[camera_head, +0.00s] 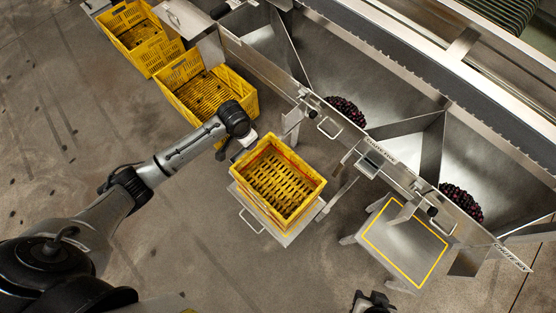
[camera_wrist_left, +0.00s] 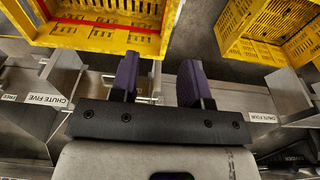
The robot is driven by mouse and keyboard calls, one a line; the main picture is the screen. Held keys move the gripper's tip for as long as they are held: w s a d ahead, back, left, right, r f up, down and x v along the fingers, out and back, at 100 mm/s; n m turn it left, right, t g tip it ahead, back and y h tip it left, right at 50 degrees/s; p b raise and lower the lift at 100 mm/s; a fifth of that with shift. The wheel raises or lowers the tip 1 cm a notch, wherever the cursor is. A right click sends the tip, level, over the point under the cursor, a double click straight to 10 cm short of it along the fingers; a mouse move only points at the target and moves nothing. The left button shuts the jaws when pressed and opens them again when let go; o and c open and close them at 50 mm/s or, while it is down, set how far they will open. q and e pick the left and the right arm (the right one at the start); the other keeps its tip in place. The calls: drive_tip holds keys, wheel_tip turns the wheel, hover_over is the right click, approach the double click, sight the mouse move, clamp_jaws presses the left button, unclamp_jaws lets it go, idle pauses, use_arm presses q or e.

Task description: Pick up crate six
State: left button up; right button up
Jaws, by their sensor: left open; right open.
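A yellow slatted crate (camera_head: 318,184) with a red line near its rim sits on a metal stand in front of the chute marked five; I read no number on the crate. It also shows in the left wrist view (camera_wrist_left: 60,38). My left gripper (camera_wrist_left: 158,78) is open and empty, its purple fingertips apart close to this crate's side. In the head view it is at the crate's upper left corner, largely hidden by the wrist. The right gripper (camera_head: 373,301) is open at the bottom edge, away from the crate. The stand (camera_head: 392,246) by chute six is bare, with a yellow outline.
Other yellow crates (camera_head: 182,72) stand at upper left; one (camera_wrist_left: 232,30) is right of the fingers in the wrist view. A metal sizer (camera_head: 400,95) with chutes holding dark fruit (camera_head: 460,202) runs along the upper right. The floor (camera_head: 200,240) at lower middle is clear.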

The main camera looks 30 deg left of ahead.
use_arm(q)
drive_tip(key=f+b, duration=0.1)
drive_tip(key=f, duration=0.2)
drive_tip(key=w+f+b, duration=0.1)
drive_tip(key=f, duration=0.2)
drive_tip(key=w+a+f+b, duration=0.1)
drive_tip(key=f+b, duration=0.1)
drive_tip(key=f, duration=0.1)
drive_tip(key=shift+w+f, duration=0.1)
drive_tip(key=shift+f, duration=0.25)
drive_tip(key=shift+w+a+f+b, duration=0.15)
drive_tip(key=shift+f+b, duration=1.25)
drive_tip(key=shift+f, duration=1.25)
use_arm(e)
wheel_tip(320, 180, down, 8)
drive_tip(key=shift+r, duration=0.2)
drive_tip(key=shift+a, duration=0.15)
use_arm(q)
clamp_jaws()
use_arm(e)
drive_tip(key=shift+a, duration=0.1)
use_arm(q)
drive_tip(key=shift+r, duration=0.1)
